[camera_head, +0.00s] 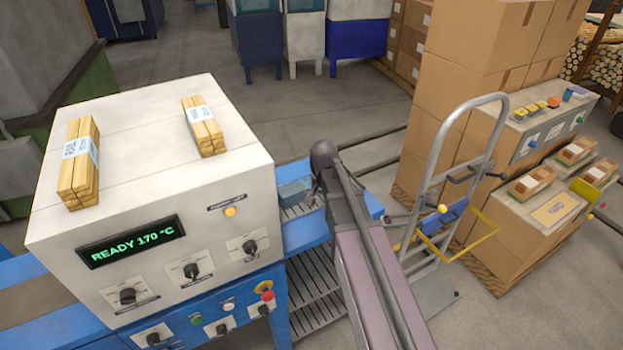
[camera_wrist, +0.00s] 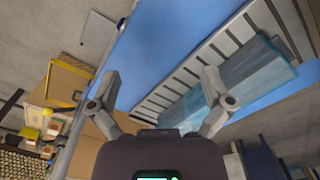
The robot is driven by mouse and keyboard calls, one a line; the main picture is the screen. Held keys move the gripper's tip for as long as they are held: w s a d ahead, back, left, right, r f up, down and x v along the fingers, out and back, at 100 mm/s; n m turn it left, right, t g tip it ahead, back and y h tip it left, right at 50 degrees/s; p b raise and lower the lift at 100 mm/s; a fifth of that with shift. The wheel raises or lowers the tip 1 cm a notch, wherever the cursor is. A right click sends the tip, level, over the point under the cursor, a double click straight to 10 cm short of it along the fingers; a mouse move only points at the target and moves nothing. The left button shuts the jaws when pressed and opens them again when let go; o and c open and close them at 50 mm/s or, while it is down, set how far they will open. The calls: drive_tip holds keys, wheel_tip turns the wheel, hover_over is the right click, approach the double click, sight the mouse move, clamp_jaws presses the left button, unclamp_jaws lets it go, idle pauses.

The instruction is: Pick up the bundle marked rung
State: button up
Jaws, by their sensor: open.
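Two banded bundles of light wooden sticks lie on top of the white machine: the left bundle (camera_head: 82,178) and the right bundle (camera_head: 206,136). Each has a pale paper band with print. The left band's print is too small to read surely, and the right one's cannot be read, so I cannot tell which says rung. My gripper (camera_wrist: 161,76) is open and empty in the wrist view, above the blue conveyor edge. In the head view my arm mostly hides it, right of the machine and away from both bundles. Neither bundle shows in the wrist view.
The white machine (camera_head: 150,240) displays READY 170 °C. A blue-grey block (camera_head: 293,191) lies on the slatted outfeed beside my gripper; it also shows in the wrist view (camera_wrist: 240,78). A hand truck (camera_head: 440,190) and stacked cartons (camera_head: 480,70) stand at right. The machine top between the bundles is clear.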

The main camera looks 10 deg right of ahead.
drive_tip(key=w+r+m+p, duration=0.2)
drive_tip(key=w+r+m, duration=0.1)
drive_tip(key=w, duration=0.4)
drive_tip(key=w+r+m+p, duration=0.3)
drive_tip(key=w+m, duration=0.1)
drive_tip(key=w, duration=0.4)
drive_tip(key=shift+r, duration=0.4)
drive_tip(key=shift+w+f, duration=0.1)
drive_tip(key=shift+f, duration=0.05)
wheel_tip(320, 180, down, 8)
drive_tip(key=b, duration=0.8)
drive_tip(key=shift+f, duration=0.15)
drive_tip(key=shift+f, duration=0.1)
drive_tip(key=shift+w+a+f+b, duration=0.1)
drive_tip(key=shift+f+b, duration=1.15)
drive_tip(key=shift+b, duration=0.1)
drive_tip(key=shift+w+f+b, duration=0.1)
drive_tip(key=shift+f+b, duration=1.15)
drive_tip(key=shift+b, duration=0.1)
drive_tip(key=c, duration=1.1)
